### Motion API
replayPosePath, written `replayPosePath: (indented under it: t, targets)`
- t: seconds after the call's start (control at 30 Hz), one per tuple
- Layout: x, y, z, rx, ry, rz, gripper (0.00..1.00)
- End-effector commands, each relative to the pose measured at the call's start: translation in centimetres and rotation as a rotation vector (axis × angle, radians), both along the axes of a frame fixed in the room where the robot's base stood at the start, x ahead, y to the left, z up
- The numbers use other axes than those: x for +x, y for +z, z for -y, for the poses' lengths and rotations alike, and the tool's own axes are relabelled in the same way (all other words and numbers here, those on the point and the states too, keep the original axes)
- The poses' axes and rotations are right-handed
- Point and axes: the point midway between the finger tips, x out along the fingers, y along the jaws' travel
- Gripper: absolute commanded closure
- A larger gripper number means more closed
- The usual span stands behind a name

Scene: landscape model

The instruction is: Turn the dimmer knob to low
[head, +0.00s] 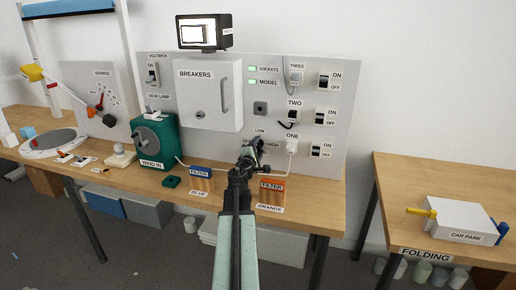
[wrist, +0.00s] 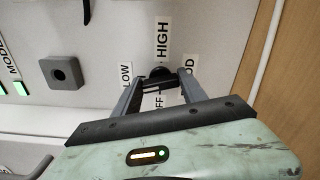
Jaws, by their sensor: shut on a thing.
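The dimmer knob (wrist: 160,71) is a small black knob on the grey panel, with printed labels around it. In the wrist view, which is turned on its side, the LOW label (wrist: 125,76) is left of the knob and the HIGH label (wrist: 162,38) is above it. An OFF label is partly hidden by my gripper. My gripper (wrist: 162,84) is shut on the knob, one finger on either side. In the head view my gripper (head: 252,152) reaches the panel's lower middle and hides most of the knob. Where the knob points is not clear.
A dark square socket (head: 260,108) is above the knob. The ONE plug (head: 291,146) with its white cable is close on the right. The blue filter (head: 200,180) and orange filter (head: 271,190) stand on the table below. The breakers box (head: 209,95) juts out at upper left.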

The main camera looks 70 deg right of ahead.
Motion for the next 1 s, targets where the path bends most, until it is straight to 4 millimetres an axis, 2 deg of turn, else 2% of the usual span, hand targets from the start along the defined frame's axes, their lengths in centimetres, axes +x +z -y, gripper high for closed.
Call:
replayPosePath:
  t: [0.33,0.83,0.87,0.93,1.0]
  targets:
    - [-0.19,-0.17,-0.11,0.008,-0.004,0.124,0.91]
    - [-0.2,-0.18,-0.11,0.009,-0.004,0.141,0.91]
    - [-0.2,-0.18,-0.11,0.009,-0.004,0.141,0.48]
    - [-0.18,-0.18,-0.1,0.009,-0.004,0.141,0.29]
    - [-0.13,-0.16,-0.08,0.008,-0.003,0.14,0.29]
